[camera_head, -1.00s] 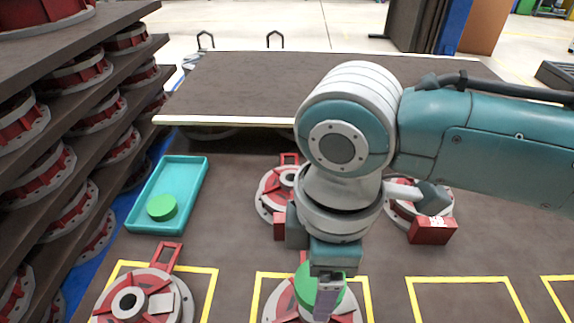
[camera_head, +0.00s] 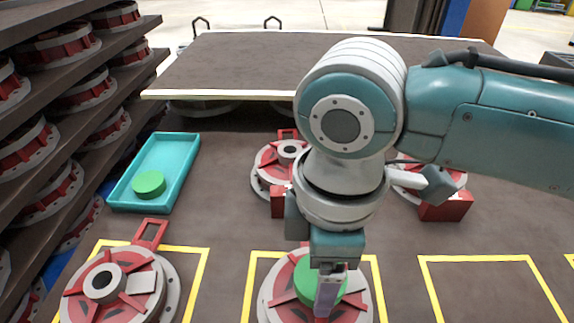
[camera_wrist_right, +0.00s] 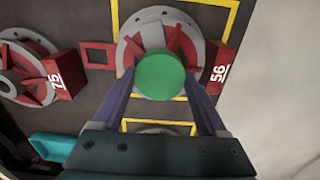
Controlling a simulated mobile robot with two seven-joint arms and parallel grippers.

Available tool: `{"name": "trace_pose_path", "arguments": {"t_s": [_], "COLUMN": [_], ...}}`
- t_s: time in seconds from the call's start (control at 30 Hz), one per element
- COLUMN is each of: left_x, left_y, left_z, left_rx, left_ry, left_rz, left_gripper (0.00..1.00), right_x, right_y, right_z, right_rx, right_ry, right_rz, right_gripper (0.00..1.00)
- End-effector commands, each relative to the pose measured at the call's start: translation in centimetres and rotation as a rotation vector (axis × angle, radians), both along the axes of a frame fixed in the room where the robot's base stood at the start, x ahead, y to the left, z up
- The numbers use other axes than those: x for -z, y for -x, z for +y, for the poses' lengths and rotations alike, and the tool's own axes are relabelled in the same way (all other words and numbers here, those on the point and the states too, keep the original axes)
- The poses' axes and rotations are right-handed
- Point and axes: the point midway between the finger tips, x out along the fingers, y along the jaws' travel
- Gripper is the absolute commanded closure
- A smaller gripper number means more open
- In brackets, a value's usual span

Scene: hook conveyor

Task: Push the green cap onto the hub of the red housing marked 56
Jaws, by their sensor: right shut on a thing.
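My right gripper (camera_head: 327,296) points down over the red and grey housing (camera_head: 281,306) in the front middle yellow frame. It is shut on the green cap (camera_head: 303,282). In the right wrist view the cap (camera_wrist_right: 160,76) sits between the two fingers, over the middle of the housing (camera_wrist_right: 128,50), and hides its hub. The red block (camera_wrist_right: 218,72) beside this housing is marked 56. I cannot tell whether the cap touches the hub or how far down it is. My left gripper is not in view.
A turquoise tray (camera_head: 119,197) at left holds another green cap (camera_head: 149,185). Other housings stand at front left (camera_head: 84,306), behind the gripper (camera_head: 268,165), its block (camera_wrist_right: 56,76) marked 75, and behind my arm. A shelf (camera_head: 150,68) is at left. The front right yellow frame (camera_head: 478,258) is empty.

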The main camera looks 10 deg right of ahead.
Motion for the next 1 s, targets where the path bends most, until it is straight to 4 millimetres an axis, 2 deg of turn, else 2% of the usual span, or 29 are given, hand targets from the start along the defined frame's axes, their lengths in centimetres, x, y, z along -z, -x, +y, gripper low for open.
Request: {"name": "trace_pose_path", "arguments": {"t_s": [0.2,0.47,0.5,0.7,0.9,1.0], "left_x": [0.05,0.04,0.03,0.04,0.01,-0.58], "left_y": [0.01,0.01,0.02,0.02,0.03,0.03], "left_z": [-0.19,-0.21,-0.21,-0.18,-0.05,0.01], "left_rx": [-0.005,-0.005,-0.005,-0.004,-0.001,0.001], "left_ry": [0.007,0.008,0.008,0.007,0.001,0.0], "left_rz": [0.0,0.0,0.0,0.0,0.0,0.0], "left_gripper": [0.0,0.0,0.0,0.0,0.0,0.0], "right_x": [0.81,0.86,0.86,0.86,0.82,0.08], "right_y": [0.03,0.03,0.03,0.03,0.03,0.01], "right_z": [0.08,0.07,0.07,0.06,0.06,0.07], "right_rx": [-0.001,-0.001,-0.001,-0.001,-0.001,-0.001], "right_ry": [-0.002,0.0,0.0,-0.001,0.0,-0.001], "right_rz": [0.002,0.001,0.001,0.002,0.001,0.001], "right_gripper": [0.76,0.76,0.2,0.0,0.0,0.0]}}
